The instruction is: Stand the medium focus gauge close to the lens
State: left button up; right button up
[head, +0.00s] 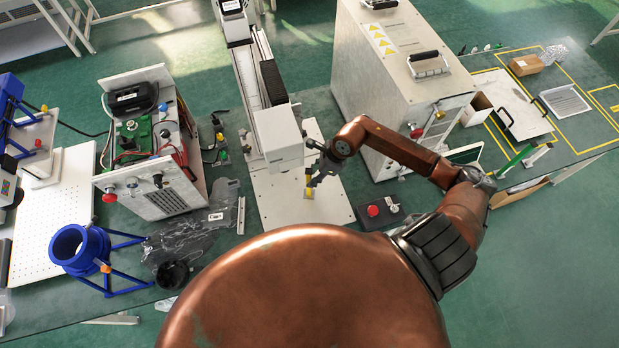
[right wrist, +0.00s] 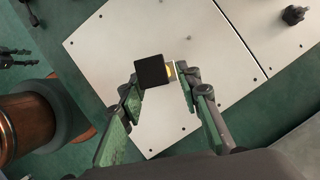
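A small block with a black square face (right wrist: 152,71) and a yellow side (right wrist: 171,72) shows between my right fingertips in the right wrist view; it appears to be the focus gauge. In the head view its yellow part (head: 309,193) is low over the pale plate, under my right gripper (head: 314,180). The fingers (right wrist: 157,80) are on both sides of it, but whether they press on it is unclear. The white column head (head: 277,138) is just left of the gripper; no lens is clearly visible. A dark two-pronged shape, seemingly my left gripper (right wrist: 18,58), shows at the wrist view's left edge, prongs apart.
The pale base plate (head: 335,208) has bare room around the gauge. A red-button box (head: 383,211) stands to its right, and a large grey cabinet (head: 390,75) behind. A blue ring stand (head: 80,248) and an open electronics box (head: 150,140) stand left.

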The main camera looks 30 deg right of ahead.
jog(key=p+v, duration=0.3)
jog(key=v, duration=0.4)
jog(key=shift+r, duration=0.4)
jog(key=shift+s, duration=0.1)
